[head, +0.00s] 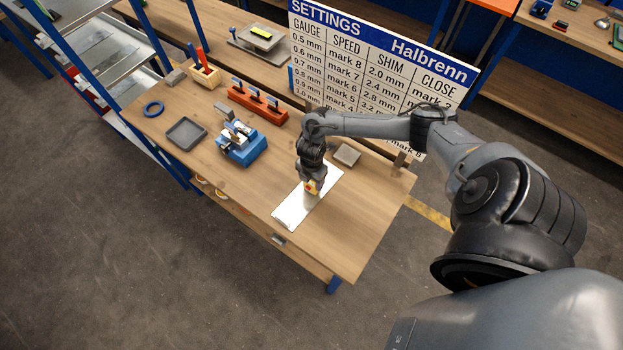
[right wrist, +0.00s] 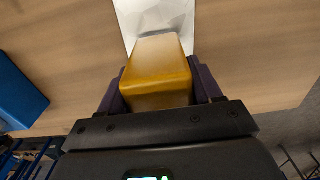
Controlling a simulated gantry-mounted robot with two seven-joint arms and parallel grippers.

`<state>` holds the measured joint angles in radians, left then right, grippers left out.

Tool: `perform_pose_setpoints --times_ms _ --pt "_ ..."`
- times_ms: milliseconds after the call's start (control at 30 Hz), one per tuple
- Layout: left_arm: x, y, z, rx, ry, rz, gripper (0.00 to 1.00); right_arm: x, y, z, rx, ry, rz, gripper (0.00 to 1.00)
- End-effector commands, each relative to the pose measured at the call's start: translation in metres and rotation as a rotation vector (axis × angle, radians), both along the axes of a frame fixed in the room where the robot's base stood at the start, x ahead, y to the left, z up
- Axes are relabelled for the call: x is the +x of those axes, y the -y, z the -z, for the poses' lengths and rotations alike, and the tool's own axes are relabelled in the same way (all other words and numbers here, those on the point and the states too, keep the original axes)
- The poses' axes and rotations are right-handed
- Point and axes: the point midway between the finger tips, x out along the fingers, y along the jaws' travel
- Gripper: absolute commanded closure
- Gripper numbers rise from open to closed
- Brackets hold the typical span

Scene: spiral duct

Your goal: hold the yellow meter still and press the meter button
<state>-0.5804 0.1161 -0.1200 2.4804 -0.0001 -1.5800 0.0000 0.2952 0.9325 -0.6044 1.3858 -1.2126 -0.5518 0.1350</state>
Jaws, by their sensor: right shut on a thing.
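The yellow meter (right wrist: 158,78) sits between the two fingers of my right gripper (right wrist: 160,92) in the right wrist view. The gripper is shut on it. In the head view the meter (head: 311,187) shows as a small yellow patch below my right gripper (head: 312,182), over a white sheet (head: 292,212) on the wooden bench. I cannot tell whether the meter touches the sheet. The meter button does not show in either view. My left gripper is not in view.
A settings board (head: 375,65) stands along the back edge. The bench's front right is clear.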

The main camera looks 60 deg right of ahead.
Motion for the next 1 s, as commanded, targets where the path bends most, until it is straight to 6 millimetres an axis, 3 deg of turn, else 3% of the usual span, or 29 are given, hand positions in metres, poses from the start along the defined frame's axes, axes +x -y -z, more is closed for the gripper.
perform_pose_setpoints --times_ms 33,400,1000 --pt "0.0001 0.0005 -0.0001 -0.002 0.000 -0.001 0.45 0.0001 0.0001 -0.0003 0.000 0.000 0.000 0.75" --pt "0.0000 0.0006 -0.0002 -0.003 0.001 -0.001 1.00 0.0003 0.0001 -0.0004 0.000 0.001 0.000 0.75" --pt "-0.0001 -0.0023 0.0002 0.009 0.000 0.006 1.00 0.0005 0.0002 -0.0005 0.000 0.001 0.000 0.75"
